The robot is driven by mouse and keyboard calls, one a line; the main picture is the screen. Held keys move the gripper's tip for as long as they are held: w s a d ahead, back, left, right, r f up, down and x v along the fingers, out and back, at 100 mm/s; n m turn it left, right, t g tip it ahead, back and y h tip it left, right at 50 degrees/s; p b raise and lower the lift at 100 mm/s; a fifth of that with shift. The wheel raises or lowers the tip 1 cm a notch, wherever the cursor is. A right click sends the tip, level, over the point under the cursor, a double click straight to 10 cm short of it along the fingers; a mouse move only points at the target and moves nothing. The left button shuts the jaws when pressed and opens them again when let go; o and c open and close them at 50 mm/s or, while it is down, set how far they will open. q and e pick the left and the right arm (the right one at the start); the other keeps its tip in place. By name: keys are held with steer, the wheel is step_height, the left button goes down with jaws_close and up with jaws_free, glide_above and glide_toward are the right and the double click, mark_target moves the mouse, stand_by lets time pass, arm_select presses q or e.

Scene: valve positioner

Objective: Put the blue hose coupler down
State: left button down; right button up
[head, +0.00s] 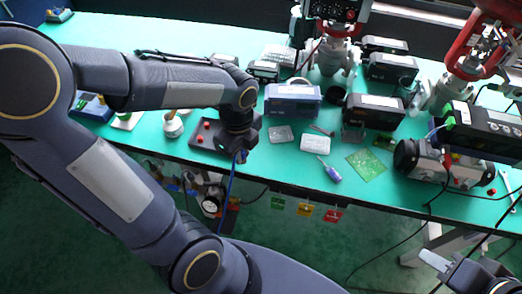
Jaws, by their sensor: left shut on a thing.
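My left gripper (240,149) is above the front edge of the green bench, beside a dark tray. It points down and is shut on the blue hose coupler (242,157), which is small and mostly hidden by the fingers. A blue hose (230,183) hangs down from there past the bench edge. I cannot tell whether the coupler touches anything below it. My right gripper (434,262) is at the lower right, in front of the bench and away from the coupler. Its fingers are too small and unclear to read.
The dark tray (205,148) holds small red parts. A grey pad (279,134), white box (315,143), purple-handled screwdriver (330,171) and green circuit board (367,164) lie to the right. Instruments and valves fill the back. Coloured tags (305,209) hang below the front edge.

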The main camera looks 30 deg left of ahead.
arm_select(q)
glide_above(257, 158)
steer(key=f, duration=0.6)
steer(key=shift+s+f, duration=0.3)
steer(key=shift+f, duration=0.1)
steer(key=shift+w+f, duration=0.2)
steer(key=shift+f, duration=0.1)
steer(key=shift+w+f, duration=0.1)
steer(key=shift+f, duration=1.5)
steer(key=shift+f, duration=0.1)
steer(key=shift+f+b, duration=0.15)
steer(key=shift+b, duration=0.2)
steer(key=c, duration=1.3)
jaws_free()
steer(key=shift+c, duration=0.2)
